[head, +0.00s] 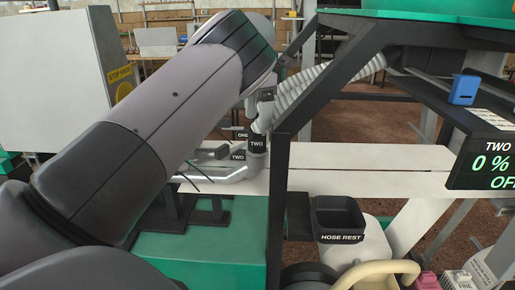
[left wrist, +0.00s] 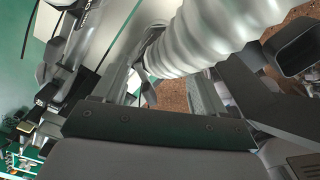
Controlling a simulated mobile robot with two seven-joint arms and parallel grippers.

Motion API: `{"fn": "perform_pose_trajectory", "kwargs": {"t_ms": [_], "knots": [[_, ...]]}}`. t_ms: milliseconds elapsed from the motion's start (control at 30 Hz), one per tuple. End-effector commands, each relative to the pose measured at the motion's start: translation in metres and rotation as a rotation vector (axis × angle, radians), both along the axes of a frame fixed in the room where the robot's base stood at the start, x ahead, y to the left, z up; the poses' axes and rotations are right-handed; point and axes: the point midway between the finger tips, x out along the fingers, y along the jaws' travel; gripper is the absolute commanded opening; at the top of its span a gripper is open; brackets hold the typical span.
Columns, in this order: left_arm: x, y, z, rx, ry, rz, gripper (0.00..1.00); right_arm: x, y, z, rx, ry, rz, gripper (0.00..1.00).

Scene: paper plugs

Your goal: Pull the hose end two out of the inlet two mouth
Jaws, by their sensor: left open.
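The hose two (head: 308,90), a pale ribbed hose, comes down from the upper right. Its lower end, hose end two (head: 260,122), stands at the inlet two mouth (head: 257,148), a grey upright pipe end with a dark TWO label. Hose end and mouth look joined, but the exact seam is too small to tell. My left gripper (head: 261,100) is open at the hose just above the mouth, partly hidden by my own arm. In the left wrist view the ribbed hose (left wrist: 212,38) crosses just beyond the spread fingers (left wrist: 160,95). Contact cannot be told.
A dark hose rest (head: 340,213) stands right of a black frame post (head: 277,205). A display (head: 490,160) at the right reads TWO, 0 % and OFF. A second label, ONE, shows behind the inlet. A white bench top (head: 360,183) runs behind the post.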

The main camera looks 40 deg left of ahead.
Motion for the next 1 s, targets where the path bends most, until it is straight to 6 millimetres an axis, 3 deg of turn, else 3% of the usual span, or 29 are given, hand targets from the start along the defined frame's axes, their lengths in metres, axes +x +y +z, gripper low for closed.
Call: {"fn": "perform_pose_trajectory", "kwargs": {"t_ms": [633,967,1000], "knots": [[0.000,0.001,-0.035,0.001,0.001,0.001,0.71,0.000,0.000,-0.023,0.000,0.000,0.000,0.43],[0.000,0.001,-0.037,0.001,0.000,0.000,0.71,0.000,0.000,-0.024,0.000,0.000,0.000,0.43],[0.000,0.001,-0.037,0.001,0.000,0.000,0.58,0.000,0.000,-0.024,0.000,0.000,0.000,0.43]]}}
